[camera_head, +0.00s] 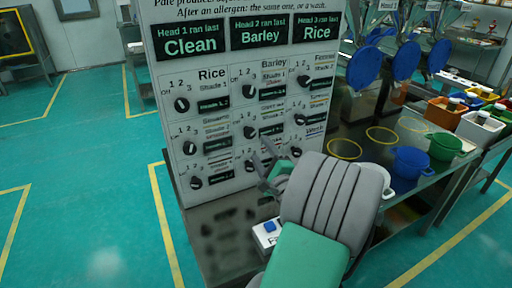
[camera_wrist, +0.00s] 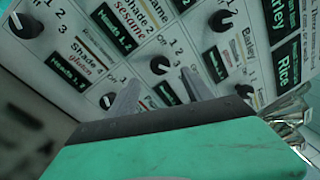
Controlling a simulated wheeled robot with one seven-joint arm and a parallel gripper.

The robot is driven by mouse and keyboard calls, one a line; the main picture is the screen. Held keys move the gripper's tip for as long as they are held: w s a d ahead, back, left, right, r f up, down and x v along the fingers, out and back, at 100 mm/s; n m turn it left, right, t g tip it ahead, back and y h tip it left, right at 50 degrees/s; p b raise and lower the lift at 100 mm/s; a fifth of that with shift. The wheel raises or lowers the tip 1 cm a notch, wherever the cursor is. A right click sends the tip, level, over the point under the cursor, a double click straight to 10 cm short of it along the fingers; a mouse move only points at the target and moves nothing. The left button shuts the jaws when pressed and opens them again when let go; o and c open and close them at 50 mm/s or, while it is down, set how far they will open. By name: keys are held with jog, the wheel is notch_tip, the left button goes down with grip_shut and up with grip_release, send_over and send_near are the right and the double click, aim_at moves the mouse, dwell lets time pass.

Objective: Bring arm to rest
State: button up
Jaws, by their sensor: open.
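My gripper (camera_head: 264,166) is in front of the lower part of a white control panel (camera_head: 218,60). In the wrist view my gripper (camera_wrist: 160,88) shows two grey fingers spread apart with nothing between them. A black dial (camera_wrist: 161,64) shows just beyond the gap. I cannot tell whether the fingers touch the panel. My arm's grey and green links hide part of the panel's lower right and the table edge.
The panel carries rows of black dials (camera_head: 182,104) and signs reading Clean, Barley and Rice. Blue discs (camera_head: 364,68) hang behind. The left floor is clear.

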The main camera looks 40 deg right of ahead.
jog(key=shift+s+a, duration=0.1)
jog(key=shift+s, duration=0.05)
jog(key=w+a+f+n+g+y, duration=0.2)
jog(key=w+a+n+y, duration=0.3)
jog(key=a, duration=0.4)
jog(key=w+a+f+n+g+y, duration=0.2)
jog(key=w+a+f+n+y, duration=0.15)
jog(key=a+n, duration=0.55)
jog(key=s+a+f+n+g+y+p, duration=0.1)
jog(key=s+a+n+g, duration=0.15)
jog(key=a, duration=0.25)
jog(key=s+a+f+n+g, duration=0.2)
jog(key=a+n+g, duration=0.15)
jog(key=a, duration=0.25)
jog(key=s+a+r+n+g+h, duration=0.1)
jog(key=s+a+n+g, duration=0.1)
jog(key=s, duration=0.4)
jog(key=s+a+n+g+h, duration=0.2)
jog(key=s+n, duration=0.2)
jog(key=s, duration=0.3)
jog(key=shift+s+r+n+g+p, duration=0.15)
jog(key=shift+r+n+g+p, duration=0.2)
jog(key=shift+g+p, duration=0.1)
